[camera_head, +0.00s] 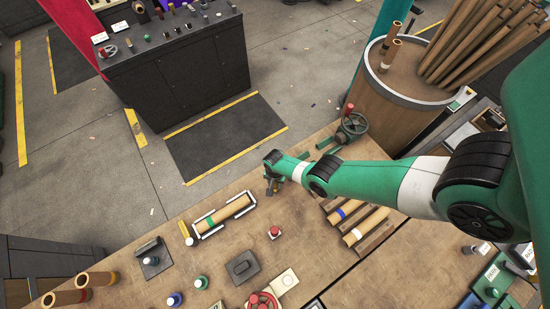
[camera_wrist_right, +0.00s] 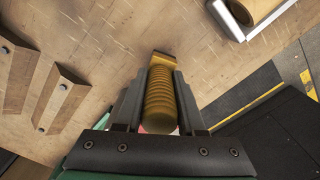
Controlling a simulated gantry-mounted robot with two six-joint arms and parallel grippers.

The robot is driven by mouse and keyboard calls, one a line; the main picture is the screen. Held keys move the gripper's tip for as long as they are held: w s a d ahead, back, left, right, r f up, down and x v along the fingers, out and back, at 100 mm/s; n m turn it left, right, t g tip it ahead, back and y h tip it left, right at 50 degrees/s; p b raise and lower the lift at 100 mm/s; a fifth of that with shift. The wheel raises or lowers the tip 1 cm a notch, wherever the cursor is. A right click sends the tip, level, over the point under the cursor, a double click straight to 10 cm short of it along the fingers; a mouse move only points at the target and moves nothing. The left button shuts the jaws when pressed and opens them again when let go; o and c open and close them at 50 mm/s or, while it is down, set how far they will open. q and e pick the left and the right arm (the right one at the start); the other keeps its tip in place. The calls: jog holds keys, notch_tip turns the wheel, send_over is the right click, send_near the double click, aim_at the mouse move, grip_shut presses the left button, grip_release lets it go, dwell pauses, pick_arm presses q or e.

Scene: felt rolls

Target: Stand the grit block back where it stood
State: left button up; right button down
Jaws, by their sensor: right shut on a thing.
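In the head view the held thing is too small to make out. My left gripper is not in view.
A cardboard roll with a green band (camera_head: 222,214) lies in a white-cornered frame. Banded rolls (camera_head: 352,210) lie on wooden rests at right. A red button (camera_head: 275,232) and a grey block (camera_head: 242,266) stand nearby. A handwheel clamp (camera_head: 352,124) sits at the bench edge.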

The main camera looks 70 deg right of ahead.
jog(key=shift+f+b, duration=0.5)
jog(key=shift+f, duration=0.25)
dwell(0.3)
jog(key=shift+c, duration=2.2)
grip_release()
notch_tip(320, 180, up, 12)
jog(key=p, duration=1.2)
jog(key=shift+f, duration=0.2)
